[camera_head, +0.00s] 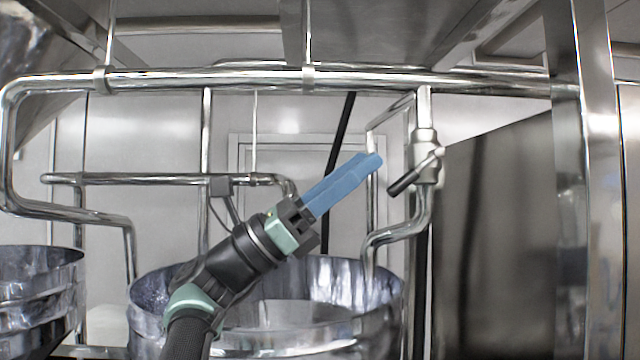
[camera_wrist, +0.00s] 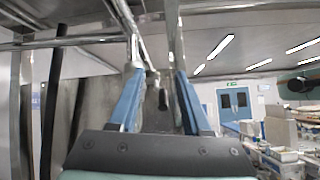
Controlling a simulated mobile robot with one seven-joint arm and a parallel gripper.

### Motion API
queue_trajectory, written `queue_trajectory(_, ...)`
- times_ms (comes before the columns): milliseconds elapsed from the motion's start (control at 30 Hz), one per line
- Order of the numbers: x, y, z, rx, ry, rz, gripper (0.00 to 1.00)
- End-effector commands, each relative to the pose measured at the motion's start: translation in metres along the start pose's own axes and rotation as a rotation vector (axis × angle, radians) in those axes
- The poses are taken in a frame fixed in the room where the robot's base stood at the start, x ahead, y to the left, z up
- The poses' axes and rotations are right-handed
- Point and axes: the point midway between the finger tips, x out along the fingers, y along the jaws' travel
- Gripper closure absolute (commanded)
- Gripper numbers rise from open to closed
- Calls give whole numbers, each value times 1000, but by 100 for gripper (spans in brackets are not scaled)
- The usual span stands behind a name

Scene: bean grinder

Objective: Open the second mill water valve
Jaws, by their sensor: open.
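The valve (camera_head: 425,150) is a grey metal fitting on the vertical pipe at the right in the head view. Its black-tipped lever (camera_head: 404,182) slants down and to the left. Below the valve, a bent spout (camera_head: 395,235) leads over the middle mill pan (camera_head: 380,322). My gripper (camera_head: 376,161) points up and right, its blue fingertips a little left of the valve and above the lever tip. In the wrist view my gripper (camera_wrist: 158,72) is open, and the lever with its dark tip (camera_wrist: 163,99) shows between the two fingers. I cannot tell whether they touch it.
A long horizontal pipe (camera_head: 200,80) runs above my arm. A lower pipe (camera_head: 140,179) lies to the left. Another metal pan (camera_head: 40,300) stands at the far left. A steel post (camera_head: 603,180) and dark panel (camera_head: 500,250) stand right of the valve.

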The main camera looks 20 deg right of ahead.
Motion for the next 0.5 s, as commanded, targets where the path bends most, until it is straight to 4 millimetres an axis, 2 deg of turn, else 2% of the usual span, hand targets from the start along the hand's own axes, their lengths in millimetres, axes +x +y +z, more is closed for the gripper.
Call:
queue_trajectory(200, -17, 5, 22, -1, 0, 3, 52)
queue_trajectory(500, -32, 6, 28, -1, 1, 0, 52)
